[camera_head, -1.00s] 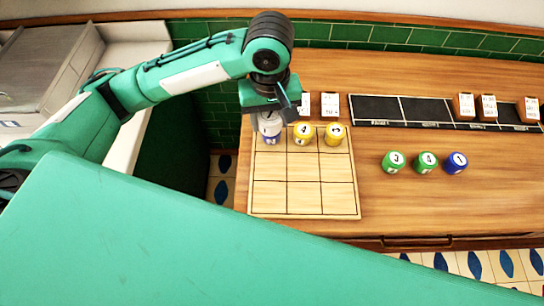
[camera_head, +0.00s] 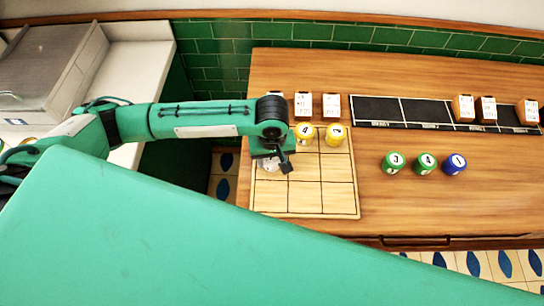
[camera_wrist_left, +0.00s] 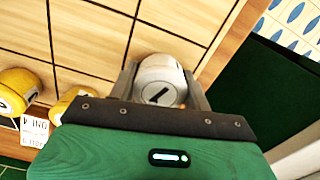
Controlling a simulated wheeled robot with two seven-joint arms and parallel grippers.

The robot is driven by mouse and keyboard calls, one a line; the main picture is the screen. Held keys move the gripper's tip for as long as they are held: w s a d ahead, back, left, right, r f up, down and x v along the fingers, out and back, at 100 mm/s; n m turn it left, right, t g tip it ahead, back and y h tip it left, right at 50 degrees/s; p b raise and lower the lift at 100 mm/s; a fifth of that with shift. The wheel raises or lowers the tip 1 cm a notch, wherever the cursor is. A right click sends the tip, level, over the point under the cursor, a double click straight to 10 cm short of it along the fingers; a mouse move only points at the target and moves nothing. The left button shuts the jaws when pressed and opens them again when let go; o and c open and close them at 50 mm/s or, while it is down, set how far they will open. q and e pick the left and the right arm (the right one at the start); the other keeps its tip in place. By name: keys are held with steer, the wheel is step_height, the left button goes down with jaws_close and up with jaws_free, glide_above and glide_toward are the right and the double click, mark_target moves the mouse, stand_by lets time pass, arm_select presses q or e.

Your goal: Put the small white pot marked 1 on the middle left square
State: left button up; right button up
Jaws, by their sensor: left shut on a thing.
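The small white pot marked 1 (camera_wrist_left: 160,82) is between the fingers of my left gripper (camera_wrist_left: 163,92), which is shut on it. In the head view the pot (camera_head: 268,166) shows partly below my left gripper (camera_head: 271,168), at the middle left square of the three-by-three board (camera_head: 305,206). I cannot tell whether its base touches the board. Two yellow pots, one marked 4 (camera_head: 305,134) and one beside it (camera_head: 335,134), stand in the top row, middle and right. My right gripper is not in view.
Two green pots (camera_head: 394,162) (camera_head: 426,163) and a blue pot (camera_head: 455,164) stand right of the board. A black strip of squares (camera_head: 420,112) and several lettered blocks (camera_head: 331,106) lie behind. The board's bottom row is empty.

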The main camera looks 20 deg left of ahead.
arm_select(q)
steer(key=shift+f, duration=0.1)
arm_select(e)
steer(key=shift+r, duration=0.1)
arm_select(q)
steer(key=o, duration=0.9)
steer(key=shift+o, duration=0.8)
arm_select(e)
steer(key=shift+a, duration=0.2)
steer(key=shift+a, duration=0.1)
arm_select(q)
step_height(320, 180, up, 12)
steer(key=b, duration=0.1)
steer(key=shift+b, duration=0.4)
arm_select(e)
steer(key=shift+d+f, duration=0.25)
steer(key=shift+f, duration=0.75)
